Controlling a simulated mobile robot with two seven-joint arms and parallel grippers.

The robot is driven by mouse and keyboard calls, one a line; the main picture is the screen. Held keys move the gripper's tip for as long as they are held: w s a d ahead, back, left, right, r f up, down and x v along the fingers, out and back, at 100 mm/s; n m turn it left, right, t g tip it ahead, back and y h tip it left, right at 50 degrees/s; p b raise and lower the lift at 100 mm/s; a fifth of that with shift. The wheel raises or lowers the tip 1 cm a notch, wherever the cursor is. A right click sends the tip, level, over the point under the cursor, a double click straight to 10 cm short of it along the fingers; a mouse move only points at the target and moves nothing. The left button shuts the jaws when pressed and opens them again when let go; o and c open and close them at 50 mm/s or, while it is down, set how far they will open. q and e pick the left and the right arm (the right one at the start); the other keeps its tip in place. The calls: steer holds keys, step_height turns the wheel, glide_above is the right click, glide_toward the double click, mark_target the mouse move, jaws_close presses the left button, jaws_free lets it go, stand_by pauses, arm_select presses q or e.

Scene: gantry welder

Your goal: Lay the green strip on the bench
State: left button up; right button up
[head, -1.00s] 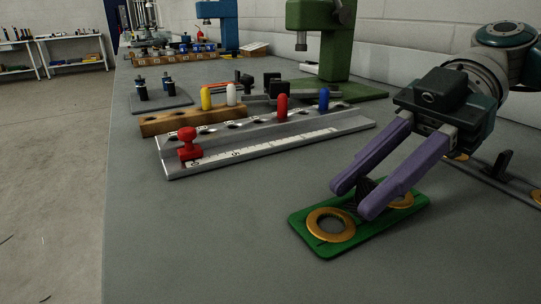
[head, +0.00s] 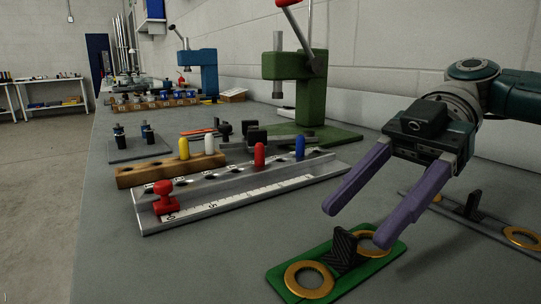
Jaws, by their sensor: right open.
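The green strip (head: 338,264) lies flat on the grey bench (head: 200,262) at the lower right of the head view. It carries a gold ring near each end and a black ridged grip block (head: 343,249) in its middle. My right gripper (head: 353,227) has purple fingers spread apart and empty. Its fingertips are above and just beyond the strip, apart from the black block, and the right finger overlaps part of the far ring in the picture. My left gripper is not in view.
A metal rail with a scale (head: 230,199) and a red knob (head: 165,198) lies left of the strip. A wooden block (head: 160,174) with pegs stands behind it. A green press (head: 302,85) stands farther back. A second strip with gold rings (head: 490,226) lies at the right.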

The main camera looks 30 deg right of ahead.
steer(key=v, duration=0.8)
steer(key=shift+d+r+b, duration=0.2)
steer(key=shift+d+b, duration=0.1)
steer(key=shift+d, duration=0.05)
